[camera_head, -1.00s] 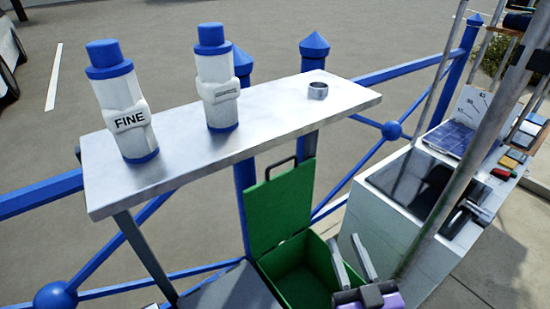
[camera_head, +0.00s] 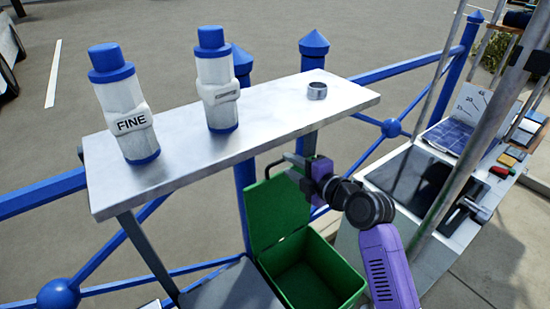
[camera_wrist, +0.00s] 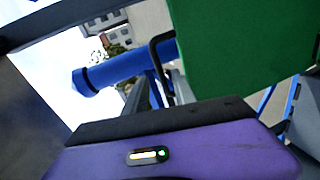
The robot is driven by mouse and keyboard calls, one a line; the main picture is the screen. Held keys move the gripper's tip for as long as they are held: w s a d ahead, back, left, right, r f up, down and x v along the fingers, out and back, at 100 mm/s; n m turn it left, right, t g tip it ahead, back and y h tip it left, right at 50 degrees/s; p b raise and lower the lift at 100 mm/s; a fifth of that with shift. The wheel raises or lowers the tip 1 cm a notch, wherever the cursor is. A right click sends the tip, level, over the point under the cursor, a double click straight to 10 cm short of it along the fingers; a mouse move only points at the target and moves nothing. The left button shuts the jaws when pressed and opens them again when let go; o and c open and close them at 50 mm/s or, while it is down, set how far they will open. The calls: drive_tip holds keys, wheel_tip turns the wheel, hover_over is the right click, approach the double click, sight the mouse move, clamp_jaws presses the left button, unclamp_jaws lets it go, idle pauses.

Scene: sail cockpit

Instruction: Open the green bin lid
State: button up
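The green bin (camera_head: 352,287) stands below the white shelf, and its inside is visible. Its green lid (camera_head: 275,215) stands raised at the back of the bin, tilted up from the rim. A dark bar handle (camera_head: 272,167) is at the lid's top edge. My gripper (camera_head: 294,166) is beside the lid's upper right corner, close to the handle. In the wrist view, the lid (camera_wrist: 240,45) fills the upper right and the handle (camera_wrist: 153,50) shows just past my fingers (camera_wrist: 160,88). The fingers look apart; contact with the handle is not clear.
The white shelf (camera_head: 190,150) is above and behind the lid, carrying two white-blue bottles (camera_head: 124,105) (camera_head: 217,80) and a metal nut (camera_head: 316,90). Blue railing (camera_head: 400,68) runs behind. A white console (camera_head: 440,195) with a slanted pole stands to the right.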

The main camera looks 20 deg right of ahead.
sight(280, 161)
drive_tip(key=shift+w+a+f+n, duration=0.1)
drive_tip(key=shift+n, duration=0.4)
drive_tip(key=shift+p+x, duration=0.6)
drive_tip(key=shift+x, duration=3.15)
drive_tip(key=shift+c, duration=0.2)
clamp_jaws()
